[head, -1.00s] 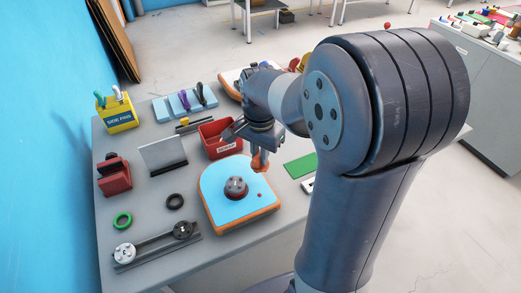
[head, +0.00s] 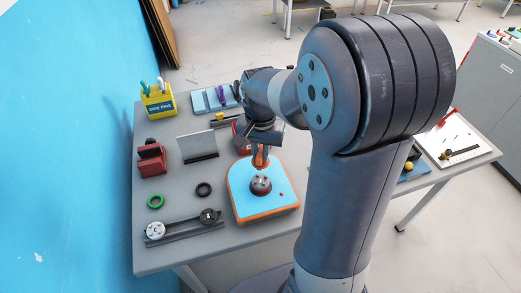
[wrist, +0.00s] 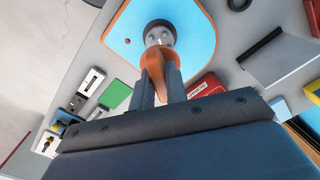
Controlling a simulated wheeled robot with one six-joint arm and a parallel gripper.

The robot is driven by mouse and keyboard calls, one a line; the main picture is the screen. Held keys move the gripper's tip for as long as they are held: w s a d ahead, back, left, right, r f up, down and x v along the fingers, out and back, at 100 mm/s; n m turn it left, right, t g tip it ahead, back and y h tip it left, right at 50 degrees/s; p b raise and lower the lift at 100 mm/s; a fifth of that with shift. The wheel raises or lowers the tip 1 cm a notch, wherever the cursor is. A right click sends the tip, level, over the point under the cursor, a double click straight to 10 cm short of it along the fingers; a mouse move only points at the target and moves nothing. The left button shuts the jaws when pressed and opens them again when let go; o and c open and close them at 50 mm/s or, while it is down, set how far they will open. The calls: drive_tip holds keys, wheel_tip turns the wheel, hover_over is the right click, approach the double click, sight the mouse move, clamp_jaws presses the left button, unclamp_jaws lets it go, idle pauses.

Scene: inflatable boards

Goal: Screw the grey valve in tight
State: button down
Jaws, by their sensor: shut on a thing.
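A blue board with an orange edge (head: 240,195) lies on the grey table. A dark grey round valve (head: 260,185) stands in its middle; it also shows at the top of the wrist view (wrist: 160,28). My gripper (head: 260,148) is shut on an orange tool (wrist: 154,62), which points toward the valve. The tool's tip is close to the valve's far side in the head view; I cannot tell whether they touch. On a dark rail at the front left sit a light grey round valve (head: 155,230) and a darker one (head: 208,216).
A green ring (head: 155,201) and a black ring (head: 203,190) lie left of the board. Behind them stand a grey upright plate (head: 198,147), a red holder (head: 151,160) and a yellow pin box (head: 158,103). A red bin (wrist: 206,87) is close to my gripper.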

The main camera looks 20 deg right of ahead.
drive_tip(key=b, duration=0.4)
hover_over(261, 181)
drive_tip(key=shift+w+f, duration=0.1)
drive_tip(key=shift+f, duration=2.8)
drive_tip(key=shift+f+b, duration=0.75)
drive_tip(key=shift+f, duration=0.3)
drive_tip(key=c, duration=1.3)
unclamp_jaws()
drive_tip(key=shift+c, duration=0.2)
drive_tip(key=shift+r, duration=0.1)
wheel_tip(261, 181, up, 11)
drive_tip(key=shift+f, duration=0.15)
